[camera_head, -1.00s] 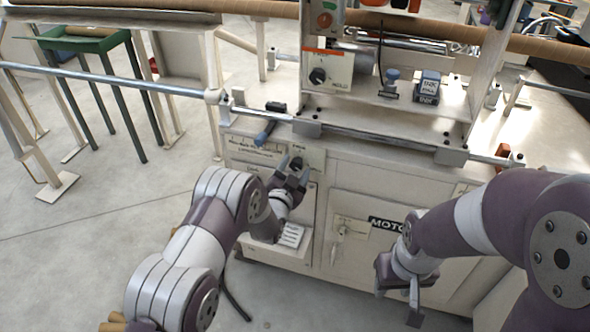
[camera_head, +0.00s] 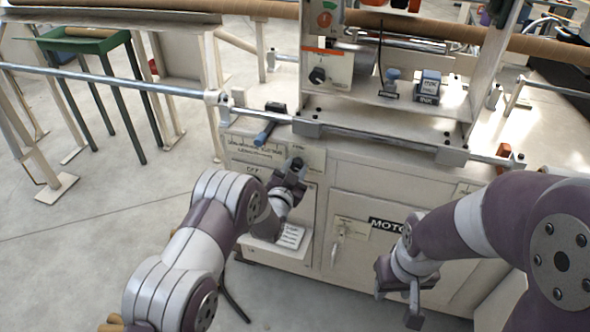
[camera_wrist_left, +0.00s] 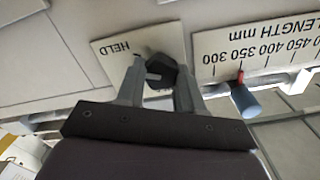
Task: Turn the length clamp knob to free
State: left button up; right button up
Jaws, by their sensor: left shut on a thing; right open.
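The length clamp knob (camera_wrist_left: 161,70) is black and sits on a pale plate marked HELD (camera_wrist_left: 118,47) on the machine front. In the left wrist view the knob is between my left gripper's fingers (camera_wrist_left: 160,82), which are shut on it. In the head view my left gripper (camera_head: 293,170) is at the front panel, and it hides most of the knob. My right gripper (camera_head: 398,292) is open and empty, hanging in front of the cabinet door and apart from it.
A length scale plate (camera_wrist_left: 255,50) with a red pointer and a blue handle (camera_wrist_left: 245,100) is beside the knob plate. The blue handle also shows in the head view (camera_head: 264,134). A steel rail (camera_head: 370,138) runs above the panel.

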pick_arm(q)
jog(key=n+b, duration=0.2)
jog(key=n, duration=0.4)
jog(key=shift+a+f, duration=0.1)
jog(key=shift+f, duration=0.05)
jog(key=n+b, duration=0.2)
jog(key=n, duration=0.3)
jog(key=shift+n, duration=0.3)
jog(key=n+b, duration=0.1)
jog(key=n, duration=0.4)
jog(key=shift+a, duration=0.1)
jog(key=n+b, duration=0.1)
jog(key=n, duration=0.4)
jog(key=shift+f+n+b, duration=0.1)
jog(key=shift+n+b, duration=0.2)
jog(key=shift+n, duration=0.1)
jog(key=o, duration=1)
jog(key=shift+o, duration=0.2)
